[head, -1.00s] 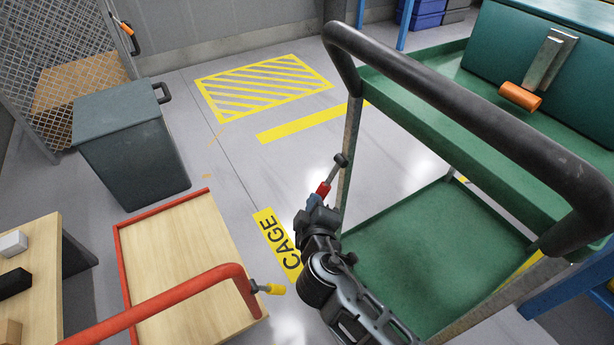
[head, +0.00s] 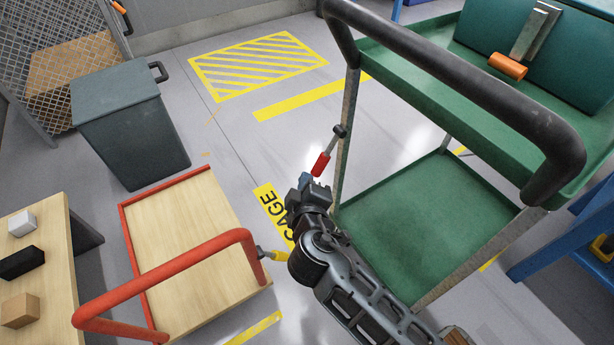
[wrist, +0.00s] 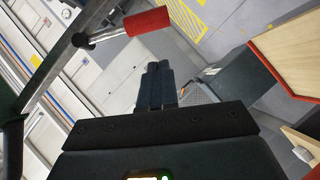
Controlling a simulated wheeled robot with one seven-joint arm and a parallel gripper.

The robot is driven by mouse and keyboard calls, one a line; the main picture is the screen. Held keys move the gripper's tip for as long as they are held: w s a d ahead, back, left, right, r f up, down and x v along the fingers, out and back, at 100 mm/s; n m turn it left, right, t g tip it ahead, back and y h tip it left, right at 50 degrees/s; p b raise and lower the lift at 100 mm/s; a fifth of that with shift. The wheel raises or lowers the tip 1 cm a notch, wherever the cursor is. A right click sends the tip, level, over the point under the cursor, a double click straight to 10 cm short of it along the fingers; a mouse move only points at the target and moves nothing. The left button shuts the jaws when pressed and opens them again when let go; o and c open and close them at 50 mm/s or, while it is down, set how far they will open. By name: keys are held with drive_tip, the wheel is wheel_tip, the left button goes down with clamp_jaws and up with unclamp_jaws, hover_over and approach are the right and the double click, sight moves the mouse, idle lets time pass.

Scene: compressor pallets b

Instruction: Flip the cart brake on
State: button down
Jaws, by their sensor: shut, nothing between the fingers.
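The green cart (head: 400,215) stands at the right with a black push handle. A lever with a red grip (head: 321,163) is pivoted on its near-left metal post and slants down and left from a dark knob. In the wrist view the red grip (wrist: 150,20) lies beyond my fingertips, slightly to their left. My gripper (head: 305,180) is shut and empty, just below and left of the red grip. The closed fingers (wrist: 157,72) point toward it with a gap visible in the wrist view. Whether the lever's position means on or off I cannot tell.
A wooden flatbed cart (head: 185,235) with a red handle and a yellow-gripped lever (head: 279,255) stands left of my arm. A grey bin (head: 130,125) and a mesh cage (head: 60,60) are farther left. The striped floor area (head: 258,65) is clear.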

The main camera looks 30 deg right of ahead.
drive_tip(key=v, duration=0.8)
drive_tip(key=shift+a+p, duration=0.25)
drive_tip(key=shift+p, duration=0.2)
drive_tip(key=shift+w+f, duration=0.1)
drive_tip(key=shift+f, duration=0.05)
drive_tip(key=s+f+y, duration=0.3)
drive_tip(key=s, duration=0.5)
drive_tip(key=s+r+m+y, duration=0.2)
drive_tip(key=s+r, duration=0.1)
drive_tip(key=s, duration=0.5)
drive_tip(key=s+r+m+y, duration=0.15)
drive_tip(key=s+r, duration=0.25)
drive_tip(key=s, duration=0.5)
drive_tip(key=s+d+r+m+t+p, duration=0.1)
drive_tip(key=s+r+p, duration=0.1)
drive_tip(key=r+p, duration=0.7)
drive_tip(key=s+r+m+t+p, duration=0.1)
drive_tip(key=s+r+p, duration=0.2)
drive_tip(key=r+p, duration=0.6)
wheel_tip(320, 180, up, 10)
drive_tip(key=shift+s+d+r+m, duration=0.15)
drive_tip(key=shift+s+d+m, duration=0.15)
drive_tip(key=shift+d+m, duration=0.1)
drive_tip(key=shift+y, duration=0.25)
